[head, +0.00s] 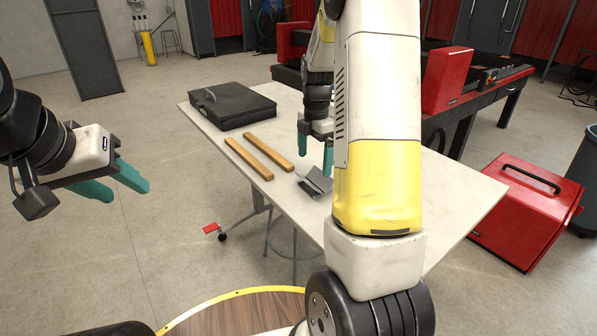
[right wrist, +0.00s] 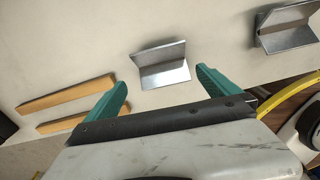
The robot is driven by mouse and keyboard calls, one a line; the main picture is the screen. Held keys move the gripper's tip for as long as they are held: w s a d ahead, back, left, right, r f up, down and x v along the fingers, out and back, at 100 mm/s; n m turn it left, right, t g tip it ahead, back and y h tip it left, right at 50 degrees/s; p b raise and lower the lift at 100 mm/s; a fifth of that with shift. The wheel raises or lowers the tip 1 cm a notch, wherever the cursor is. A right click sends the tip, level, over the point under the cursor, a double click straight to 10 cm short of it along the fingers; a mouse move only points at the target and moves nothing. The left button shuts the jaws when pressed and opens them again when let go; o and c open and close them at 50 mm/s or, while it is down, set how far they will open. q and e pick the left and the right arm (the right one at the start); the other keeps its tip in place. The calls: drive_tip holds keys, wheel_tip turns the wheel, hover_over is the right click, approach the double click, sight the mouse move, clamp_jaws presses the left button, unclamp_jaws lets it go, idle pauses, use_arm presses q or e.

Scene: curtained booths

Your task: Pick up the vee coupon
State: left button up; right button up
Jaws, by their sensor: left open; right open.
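A grey metal piece of angled plates (head: 314,184) lies on the table, partly behind my right arm. In the right wrist view a bent piece (right wrist: 163,66) lies just beyond and between the fingertips. A second folded metal piece (right wrist: 288,28) is at that view's upper right. I cannot tell for certain which is the vee coupon. My right gripper (head: 315,152) is open and empty above the table by the grey piece; it also shows in the right wrist view (right wrist: 162,80). My left gripper (head: 126,186) is open and empty, left of the table over the floor.
Two wooden bars (head: 249,157) lie on the pale table (head: 455,190) left of the grey piece. A black case (head: 232,106) is at the table's far left. A red box (head: 527,210) stands on the floor at right. My right arm hides the table's middle.

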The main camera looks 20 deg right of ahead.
sight(314, 185)
wheel_tip(314, 185, down, 8)
drive_tip(key=shift+s+d+f, duration=0.1)
idle(0.4)
drive_tip(key=shift+c, duration=0.4)
drive_tip(key=c, duration=1.5)
drive_tip(key=shift+r, duration=0.2)
drive_tip(key=shift+c, duration=0.2)
